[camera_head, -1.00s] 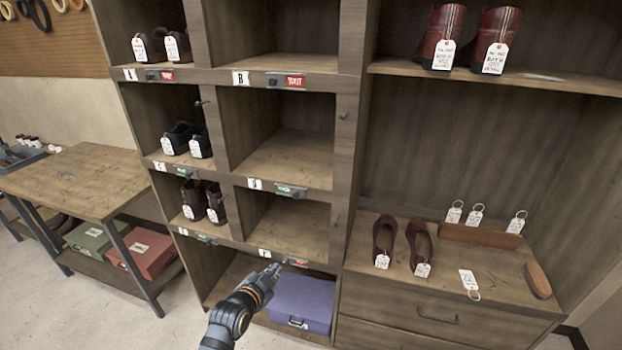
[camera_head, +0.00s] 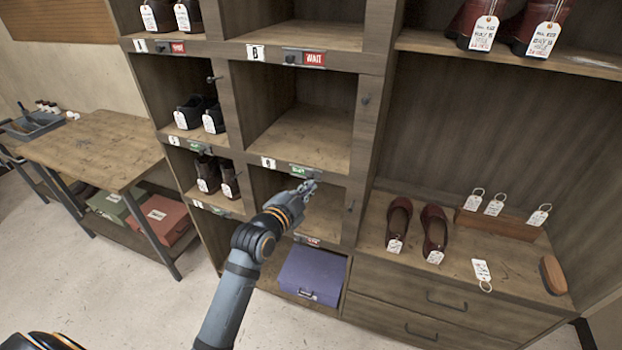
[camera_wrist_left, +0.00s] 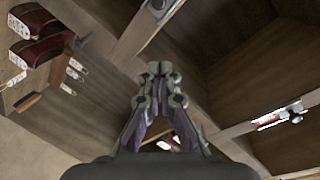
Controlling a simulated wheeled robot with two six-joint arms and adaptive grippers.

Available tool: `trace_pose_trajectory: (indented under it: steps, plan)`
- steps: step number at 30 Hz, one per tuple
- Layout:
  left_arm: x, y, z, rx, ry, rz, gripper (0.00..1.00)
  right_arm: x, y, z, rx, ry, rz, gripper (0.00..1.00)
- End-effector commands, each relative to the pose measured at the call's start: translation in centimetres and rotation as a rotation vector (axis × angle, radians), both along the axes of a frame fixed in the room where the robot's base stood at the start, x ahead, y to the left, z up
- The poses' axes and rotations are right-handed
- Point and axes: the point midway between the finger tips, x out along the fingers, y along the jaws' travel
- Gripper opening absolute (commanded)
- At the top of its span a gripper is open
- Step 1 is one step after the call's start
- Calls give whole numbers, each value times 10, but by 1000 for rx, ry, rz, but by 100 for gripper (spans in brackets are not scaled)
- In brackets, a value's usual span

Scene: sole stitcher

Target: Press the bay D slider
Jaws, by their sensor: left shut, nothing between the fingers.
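The bay D slider (camera_head: 305,172) shows a green sign on the shelf-edge strip below the empty second-row bay, right of a small white letter label (camera_head: 268,163). The lettering is too small to read surely. My left gripper (camera_head: 303,188) is shut and empty, with its fingertips just below this slider. I cannot tell whether they touch it. In the left wrist view the shut fingers (camera_wrist_left: 160,72) fill the middle. A strip with a red sign (camera_wrist_left: 268,120) shows at right there. My right gripper is not seen.
The bay B slider (camera_head: 303,58) has a red WAIT sign above. Another red-signed slider (camera_head: 308,240) sits below, over a purple box (camera_head: 312,274). Dark red shoes (camera_head: 434,232) stand on the drawer unit at right. A wooden table (camera_head: 90,148) is at left.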

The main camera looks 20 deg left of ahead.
Motion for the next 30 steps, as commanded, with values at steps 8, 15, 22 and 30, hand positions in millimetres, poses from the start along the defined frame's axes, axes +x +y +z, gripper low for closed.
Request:
trace_pose_trajectory:
  steps: [8, 15, 22, 30]
  plan:
    - [60, -9, -6, -1, 2, 0, 0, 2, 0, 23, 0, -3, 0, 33]
    - [77, 9, -30, 2, 3, 0, 0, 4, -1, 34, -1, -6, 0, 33]
    - [80, 17, -39, 1, 1, 1, 0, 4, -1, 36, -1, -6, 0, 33]
    - [80, 18, -40, 1, 1, 1, 0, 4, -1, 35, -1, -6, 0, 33]
